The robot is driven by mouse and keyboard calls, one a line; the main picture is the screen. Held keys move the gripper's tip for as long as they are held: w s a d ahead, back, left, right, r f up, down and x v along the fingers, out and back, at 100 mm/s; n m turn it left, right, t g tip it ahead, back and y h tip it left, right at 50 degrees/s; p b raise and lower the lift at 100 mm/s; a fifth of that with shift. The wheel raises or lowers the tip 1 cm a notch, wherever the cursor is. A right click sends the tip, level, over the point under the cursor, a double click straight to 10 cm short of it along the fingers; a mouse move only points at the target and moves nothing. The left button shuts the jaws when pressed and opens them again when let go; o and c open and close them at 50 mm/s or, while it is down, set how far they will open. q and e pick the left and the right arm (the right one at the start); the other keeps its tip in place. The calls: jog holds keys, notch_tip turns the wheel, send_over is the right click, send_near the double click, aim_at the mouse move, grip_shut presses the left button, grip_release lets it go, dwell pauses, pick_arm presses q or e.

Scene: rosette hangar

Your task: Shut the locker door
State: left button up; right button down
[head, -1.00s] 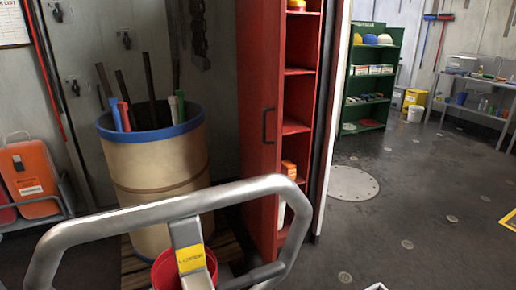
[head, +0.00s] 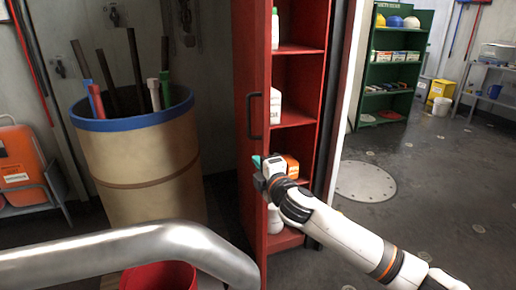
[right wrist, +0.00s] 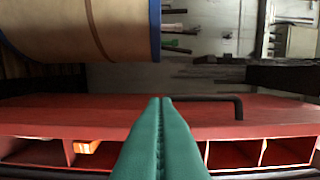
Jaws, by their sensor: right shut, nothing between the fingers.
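The red locker (head: 324,75) stands open in the middle of the head view, its shelves showing. Its red door (head: 252,50) stands out at the left of the opening, seen at a narrow angle, with a black bar handle (head: 251,116). My right gripper (head: 257,161), with teal fingers, is at the door's edge, below the handle. In the right wrist view the shut, empty fingers (right wrist: 161,102) point over the red door (right wrist: 60,112), with the handle (right wrist: 238,106) to their right. I cannot tell whether they touch the door. My left gripper is out of view.
A tan drum (head: 145,165) with a blue rim holds several rods left of the door. A thick grey metal rail (head: 130,252) crosses the lower left, above a red bucket (head: 160,277). Bottles and an orange item (head: 291,167) sit in the locker. The floor (head: 410,200) at right is open.

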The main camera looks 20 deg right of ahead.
jog(key=w, duration=0.9)
jog(key=d, duration=0.1)
jog(key=s+d, duration=0.1)
jog(key=d, duration=0.1)
jog(key=shift+s+p, duration=0.2)
jog(key=shift+p, duration=0.15)
jog(key=shift+d, duration=0.1)
